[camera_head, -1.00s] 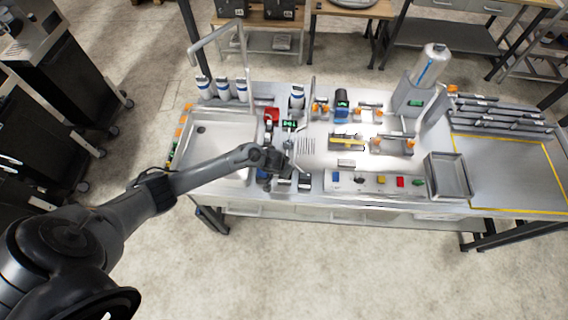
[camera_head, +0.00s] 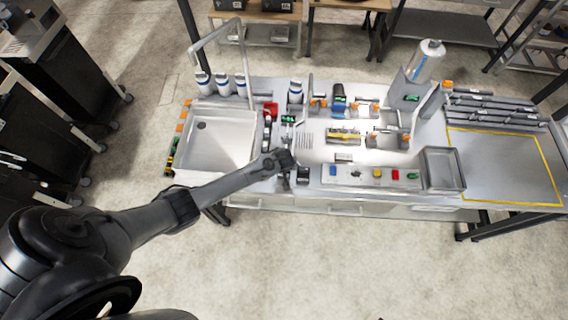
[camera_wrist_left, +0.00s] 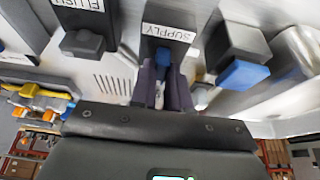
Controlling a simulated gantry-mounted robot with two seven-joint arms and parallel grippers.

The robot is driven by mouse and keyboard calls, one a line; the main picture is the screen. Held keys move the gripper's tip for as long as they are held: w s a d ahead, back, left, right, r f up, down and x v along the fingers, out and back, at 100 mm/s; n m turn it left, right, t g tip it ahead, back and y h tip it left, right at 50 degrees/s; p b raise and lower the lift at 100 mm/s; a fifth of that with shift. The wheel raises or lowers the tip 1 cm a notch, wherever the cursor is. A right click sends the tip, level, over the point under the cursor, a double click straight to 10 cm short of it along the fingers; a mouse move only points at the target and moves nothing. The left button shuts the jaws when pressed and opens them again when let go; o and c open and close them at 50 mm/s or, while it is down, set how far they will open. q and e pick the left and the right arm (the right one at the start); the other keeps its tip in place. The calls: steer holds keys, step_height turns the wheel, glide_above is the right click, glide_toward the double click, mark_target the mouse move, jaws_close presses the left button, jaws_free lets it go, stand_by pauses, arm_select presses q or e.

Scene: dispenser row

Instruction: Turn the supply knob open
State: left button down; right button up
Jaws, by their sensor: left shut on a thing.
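The box labelled SUPPLY (camera_wrist_left: 168,33) shows at the top middle of the left wrist view. Its blue knob (camera_wrist_left: 164,56) sits below the label, between the tips of my left gripper (camera_wrist_left: 163,76). The gripper is shut on this knob, and its dark fingers hide part of it. In the head view my left arm reaches over the front edge of the bench beside the sink; the knob is too small and covered to make out there. My right gripper is in neither view.
A FLUSH box with a dark knob (camera_wrist_left: 83,43) stands left of the supply box, and a box with a blue lever (camera_wrist_left: 241,73) right of it. The sink (camera_head: 180,150) lies left of my gripper. A button panel (camera_head: 345,176) and a grey tray (camera_head: 444,188) lie right.

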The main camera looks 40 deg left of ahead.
arm_select(q)
steer(key=shift+a, duration=0.1)
steer(key=c, duration=1.1)
jaws_free()
steer(key=v, duration=1)
steer(key=shift+r, duration=0.35)
steer(key=shift+s, duration=0.1)
